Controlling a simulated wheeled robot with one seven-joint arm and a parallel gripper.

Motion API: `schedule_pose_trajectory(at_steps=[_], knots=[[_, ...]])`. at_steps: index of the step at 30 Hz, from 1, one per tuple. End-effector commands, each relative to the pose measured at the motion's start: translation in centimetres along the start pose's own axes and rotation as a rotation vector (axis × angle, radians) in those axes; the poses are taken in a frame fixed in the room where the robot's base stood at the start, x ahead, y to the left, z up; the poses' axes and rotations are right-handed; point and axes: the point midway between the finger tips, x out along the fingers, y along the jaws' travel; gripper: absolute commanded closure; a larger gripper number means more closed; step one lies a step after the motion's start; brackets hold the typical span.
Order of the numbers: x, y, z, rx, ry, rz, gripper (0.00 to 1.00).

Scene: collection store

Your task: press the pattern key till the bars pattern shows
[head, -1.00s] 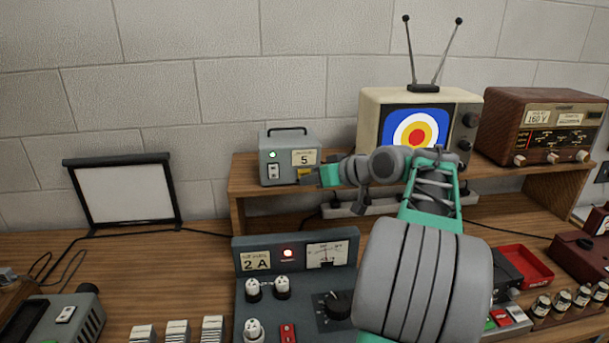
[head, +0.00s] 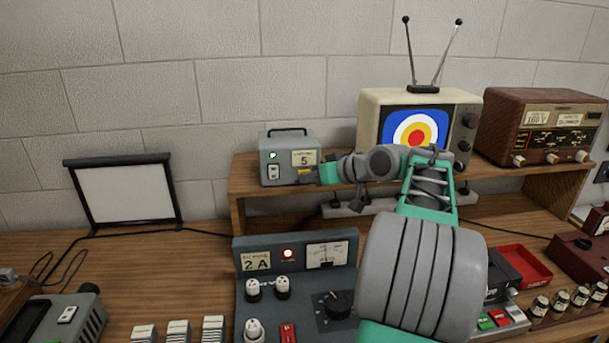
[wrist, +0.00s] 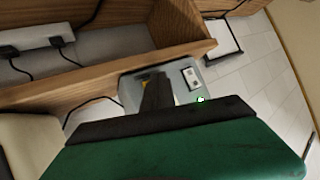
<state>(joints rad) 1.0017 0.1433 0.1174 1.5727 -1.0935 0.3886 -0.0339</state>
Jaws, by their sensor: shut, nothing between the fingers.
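The television (head: 369,125) stands on the shelf, and its screen (head: 416,133) shows a ring target in blue, white, yellow and red, not bars. Left of it is a grey box (head: 275,150) with a handle, a label reading 5, a lit green lamp and a rocker switch. A small yellow patch (head: 305,171) shows on its front at the right. My gripper (head: 312,180) is shut and empty, close in front of that patch. In the wrist view its dark fingers (wrist: 153,88) reach to the grey box (wrist: 130,92) and cover part of its front. I cannot tell whether they touch a key.
A brown radio (head: 541,127) stands right of the television. Below the shelf are a power strip (head: 352,208) and a control panel (head: 260,290) with a lit red lamp. A red tray (head: 527,267) lies at the right. A white screen (head: 123,193) stands at the left.

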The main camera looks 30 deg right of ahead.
Motion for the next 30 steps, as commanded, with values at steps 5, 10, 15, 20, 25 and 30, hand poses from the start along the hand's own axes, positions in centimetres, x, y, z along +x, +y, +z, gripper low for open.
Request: schedule_pose_trajectory(at_steps=[5, 10, 15, 20, 25, 30], knots=[[0.2, 0.1, -0.1, 0.001, 0.0, 0.0, 1.0], [0.3, 0.2, -0.2, 0.001, 0.0, 0.0, 1.0], [0.3, 0.2, -0.2, 0.001, 0.0, 0.0, 1.0], [0.3, 0.2, -0.2, 0.0, 0.0, 0.0, 1.0], [-0.3, -0.1, 0.3, -0.001, 0.001, 0.001, 1.0], [-0.8, -0.6, 0.6, 0.0, 0.001, 0.001, 1.0]])
